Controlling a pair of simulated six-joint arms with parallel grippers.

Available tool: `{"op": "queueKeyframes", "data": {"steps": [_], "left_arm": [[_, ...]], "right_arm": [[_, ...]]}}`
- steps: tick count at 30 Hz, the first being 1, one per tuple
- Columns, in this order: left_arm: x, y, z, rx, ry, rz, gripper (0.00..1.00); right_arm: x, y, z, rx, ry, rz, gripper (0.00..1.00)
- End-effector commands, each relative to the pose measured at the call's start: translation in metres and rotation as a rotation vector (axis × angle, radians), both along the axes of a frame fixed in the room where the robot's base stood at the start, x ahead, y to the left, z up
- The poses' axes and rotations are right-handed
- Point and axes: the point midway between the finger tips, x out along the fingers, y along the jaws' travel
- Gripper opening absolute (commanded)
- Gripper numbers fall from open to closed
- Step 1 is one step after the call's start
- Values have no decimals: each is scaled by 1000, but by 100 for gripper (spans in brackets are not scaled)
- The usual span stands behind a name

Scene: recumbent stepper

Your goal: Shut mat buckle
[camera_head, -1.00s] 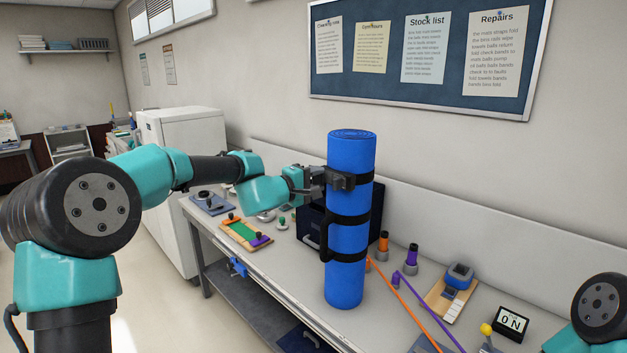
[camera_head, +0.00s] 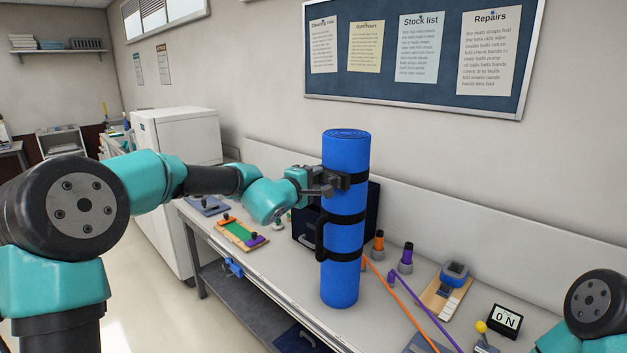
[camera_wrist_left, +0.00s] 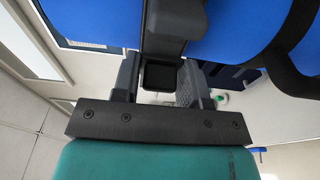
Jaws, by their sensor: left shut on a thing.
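A rolled blue mat (camera_head: 343,218) stands upright at the front edge of the bench, with several black straps around it and a black carry handle on its left side. My left gripper (camera_head: 328,182) is at the mat's upper strap, on its left side. In the left wrist view the gripper (camera_wrist_left: 165,80) has its fingers on either side of a dark block, the mat buckle (camera_wrist_left: 160,76), against the blue mat. The fingers hide part of the buckle, and I cannot tell whether it is latched. My right gripper is not in view; only part of my right arm shows at lower right.
A dark blue box (camera_head: 308,225) stands behind the mat. Orange and purple handles (camera_head: 406,257), a wooden block with a blue top (camera_head: 453,275) and a small display (camera_head: 504,320) are to the right.

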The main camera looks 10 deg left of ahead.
Motion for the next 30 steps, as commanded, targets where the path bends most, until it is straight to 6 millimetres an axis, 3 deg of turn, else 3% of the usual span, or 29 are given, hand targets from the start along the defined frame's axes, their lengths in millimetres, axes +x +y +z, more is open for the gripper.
{"op": "queueKeyframes", "data": {"steps": [7,8,12,23,30], "left_arm": [[0,0,0,0,1,0,16],[0,0,0,0,1,0,43],[0,0,0,0,0,-1,56],[-3,2,0,0,0,0,57],[-27,12,1,0,-1,1,57]], "right_arm": [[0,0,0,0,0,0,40],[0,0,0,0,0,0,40],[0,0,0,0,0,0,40],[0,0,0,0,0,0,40],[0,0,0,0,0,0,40]]}}
